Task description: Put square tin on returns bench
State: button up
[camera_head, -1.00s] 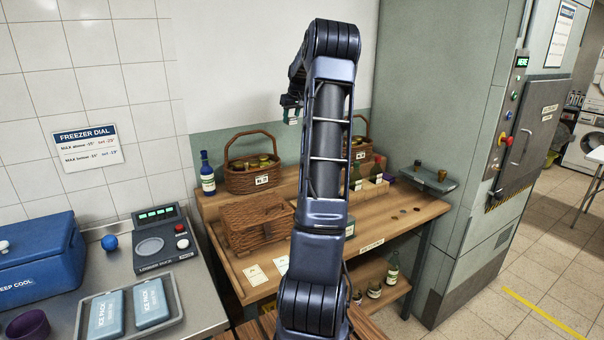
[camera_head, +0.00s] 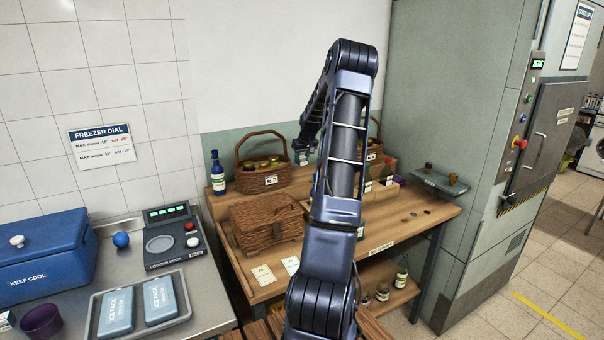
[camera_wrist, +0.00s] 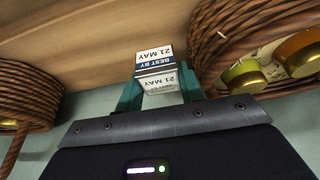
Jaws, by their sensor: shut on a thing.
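My gripper (camera_head: 306,146) is over the back of the wooden bench (camera_head: 405,222), between two handled wicker baskets. In the wrist view my gripper's teal fingers (camera_wrist: 158,92) are shut on a small square-sided tin (camera_wrist: 155,64). The tin is white with a dark band and reads "BEST BY 21 MAY". In the head view the tin (camera_head: 302,158) is a small pale patch below the fingers. I cannot tell whether it touches the bench top. The bench has a front label too small to read surely.
The left basket (camera_head: 250,183) holds gold-lidded jars; the right basket (camera_head: 376,150) is partly behind my arm. A lidded wicker hamper (camera_head: 262,232), blue bottle (camera_head: 217,175) and cards (camera_head: 264,274) are also on the bench. Its right front is mostly clear, with a few small discs.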

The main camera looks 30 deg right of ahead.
aim_at(300, 177)
jog(key=shift+f, duration=3.75)
jog(key=shift+f, duration=0.1)
jog(key=o, duration=1)
